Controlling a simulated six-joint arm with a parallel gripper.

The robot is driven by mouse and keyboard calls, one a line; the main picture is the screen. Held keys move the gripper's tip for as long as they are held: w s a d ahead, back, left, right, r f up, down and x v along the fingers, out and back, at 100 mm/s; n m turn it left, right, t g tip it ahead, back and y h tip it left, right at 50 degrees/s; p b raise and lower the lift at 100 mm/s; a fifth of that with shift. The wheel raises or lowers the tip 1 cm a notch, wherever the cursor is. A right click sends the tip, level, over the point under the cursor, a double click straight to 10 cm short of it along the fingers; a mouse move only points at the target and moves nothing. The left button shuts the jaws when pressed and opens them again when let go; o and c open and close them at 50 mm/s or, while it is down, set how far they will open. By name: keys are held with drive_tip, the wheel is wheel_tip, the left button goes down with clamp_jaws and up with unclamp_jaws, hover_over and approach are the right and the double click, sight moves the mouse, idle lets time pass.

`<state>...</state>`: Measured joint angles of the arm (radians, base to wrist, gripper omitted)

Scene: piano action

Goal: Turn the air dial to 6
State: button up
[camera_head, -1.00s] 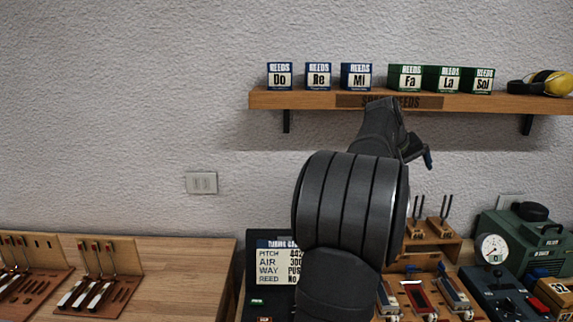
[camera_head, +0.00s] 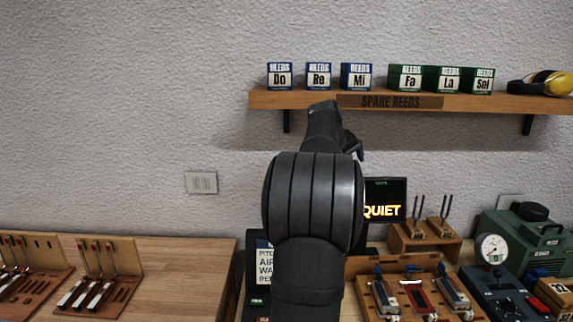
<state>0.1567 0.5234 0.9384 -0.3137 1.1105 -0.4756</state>
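A round white gauge (camera_head: 492,248) stands at the back of a dark blue control box (camera_head: 482,284) at the lower right. Small controls are on the box top, including a black knob (camera_head: 497,272); I cannot tell which is the air dial, and its marks are too small to read. My arm rises in the middle of the view, left of the box and apart from it. A small dark part with a bluish tip at the arm's far end (camera_head: 354,148) may be my gripper; its fingers cannot be made out.
A lit "QUIET" screen (camera_head: 384,201) stands behind a wooden tray (camera_head: 369,265) of reed parts. A green machine (camera_head: 527,242) is right of the gauge. A card board (camera_head: 262,262) is partly hidden by my arm. A shelf (camera_head: 470,104) with reed boxes is above.

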drive_tip(key=shift+w+a, duration=0.15)
drive_tip(key=shift+a, duration=0.15)
